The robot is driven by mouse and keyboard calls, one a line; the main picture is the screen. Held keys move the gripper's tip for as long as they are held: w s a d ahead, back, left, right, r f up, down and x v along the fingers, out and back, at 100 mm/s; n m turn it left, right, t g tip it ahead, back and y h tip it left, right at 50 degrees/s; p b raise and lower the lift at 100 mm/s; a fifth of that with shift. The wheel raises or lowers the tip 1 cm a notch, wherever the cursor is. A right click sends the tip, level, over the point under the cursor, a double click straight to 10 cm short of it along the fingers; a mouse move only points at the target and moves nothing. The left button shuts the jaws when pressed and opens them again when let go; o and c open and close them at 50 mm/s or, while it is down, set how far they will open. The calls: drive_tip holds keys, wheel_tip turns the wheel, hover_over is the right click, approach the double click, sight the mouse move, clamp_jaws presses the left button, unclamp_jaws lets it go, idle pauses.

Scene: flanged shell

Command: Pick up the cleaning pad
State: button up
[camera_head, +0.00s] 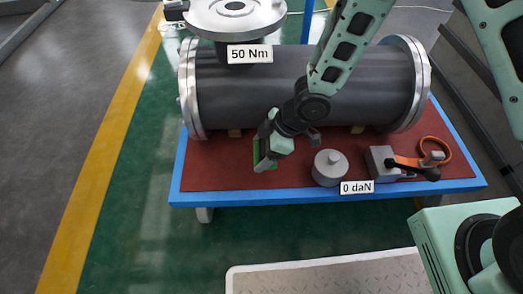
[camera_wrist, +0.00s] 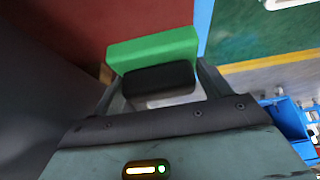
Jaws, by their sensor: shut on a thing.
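The cleaning pad is a green block (camera_wrist: 152,48), seen in the wrist view just beyond my gripper (camera_wrist: 155,85). A dark, rounded part lies against its near side, between the fingers. My gripper is shut on the pad. In the head view my gripper (camera_head: 264,160) is over the left part of the red table top, in front of the dark cylinder, and a green edge of the pad (camera_head: 258,148) shows beside it. Most of the pad is hidden there by the gripper. I cannot tell whether the pad touches the table.
A dark flanged shell (camera_head: 245,95) lies along the back of the blue-edged table (camera_head: 225,178). The red surface left of my gripper is clear.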

drive_tip(key=s+p, duration=0.2)
drive_tip(key=s, duration=1.7)
drive_tip(key=shift+s+a, duration=0.3)
drive_tip(key=shift+a, duration=0.05)
drive_tip(key=o, duration=0.6)
drive_tip(key=shift+c, duration=0.2)
drive_tip(key=c, duration=0.3)
drive_tip(key=shift+w, duration=0.1)
